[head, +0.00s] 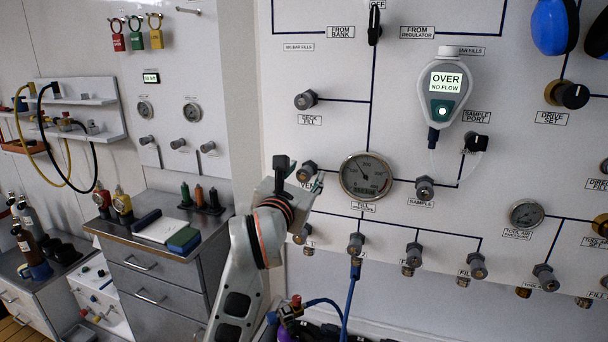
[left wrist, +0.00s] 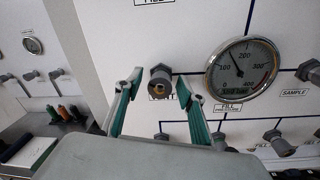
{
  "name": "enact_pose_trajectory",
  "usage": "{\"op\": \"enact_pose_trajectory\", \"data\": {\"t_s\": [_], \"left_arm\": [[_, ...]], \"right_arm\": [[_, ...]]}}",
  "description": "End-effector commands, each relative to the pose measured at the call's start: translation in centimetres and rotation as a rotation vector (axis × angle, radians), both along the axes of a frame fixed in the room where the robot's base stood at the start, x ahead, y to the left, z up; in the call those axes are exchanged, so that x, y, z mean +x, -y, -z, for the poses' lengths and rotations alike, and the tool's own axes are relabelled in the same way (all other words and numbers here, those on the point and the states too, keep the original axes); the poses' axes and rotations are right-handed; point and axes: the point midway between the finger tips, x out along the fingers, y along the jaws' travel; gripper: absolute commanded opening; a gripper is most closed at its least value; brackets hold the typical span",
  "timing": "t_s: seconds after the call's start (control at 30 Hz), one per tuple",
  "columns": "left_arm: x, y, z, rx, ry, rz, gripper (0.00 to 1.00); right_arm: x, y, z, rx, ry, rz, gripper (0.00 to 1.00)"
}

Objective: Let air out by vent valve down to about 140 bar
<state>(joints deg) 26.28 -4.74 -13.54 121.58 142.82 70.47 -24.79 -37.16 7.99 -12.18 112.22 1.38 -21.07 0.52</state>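The vent valve (head: 307,172) is a grey knob on the white panel, left of the round fill pressure gauge (head: 366,176); its label is partly covered. In the left wrist view the vent knob (left wrist: 160,77) shows end-on, with the gauge (left wrist: 241,68) to its right. The gauge needle points between 100 and 200; I cannot read it more finely. My left gripper (left wrist: 158,82) is open, one green finger on each side of the vent knob, with gaps visible. It also shows in the head view (head: 303,183). My right gripper is not in view.
The sample valve (head: 425,188) and a row of fill valves (head: 356,243) sit right of and below the gauge. A blue hose (head: 349,300) hangs below. A handheld analyser (head: 444,90) reads "OVER NO FLOW". A grey cabinet (head: 150,275) stands at left.

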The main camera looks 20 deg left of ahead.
Motion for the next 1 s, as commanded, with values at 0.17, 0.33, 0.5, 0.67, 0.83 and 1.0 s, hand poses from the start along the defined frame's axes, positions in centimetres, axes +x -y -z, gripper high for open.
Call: {"op": "enact_pose_trajectory", "data": {"t_s": [0.17, 0.33, 0.5, 0.67, 0.83, 1.0], "left_arm": [[0.0, 0.0, 0.0, 0.000, 0.000, 0.000, 0.39], [0.0, 0.0, 0.0, 0.000, 0.000, 0.000, 0.00], [0.0, 0.0, 0.0, -0.018, 0.000, 0.000, 0.00], [0.0, -0.1, 0.2, -0.136, -0.001, -0.001, 0.00], [0.0, -0.1, 0.0, -0.203, -0.005, -0.001, 0.00], [0.0, -0.1, -0.1, -0.203, -0.005, -0.001, 0.00]], "right_arm": [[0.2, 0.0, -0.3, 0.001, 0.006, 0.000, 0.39], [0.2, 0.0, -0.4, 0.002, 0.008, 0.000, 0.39], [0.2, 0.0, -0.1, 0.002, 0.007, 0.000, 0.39], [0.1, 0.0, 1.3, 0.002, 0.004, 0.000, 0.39], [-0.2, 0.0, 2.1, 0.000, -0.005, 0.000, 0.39], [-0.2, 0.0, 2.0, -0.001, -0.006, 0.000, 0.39]]}}
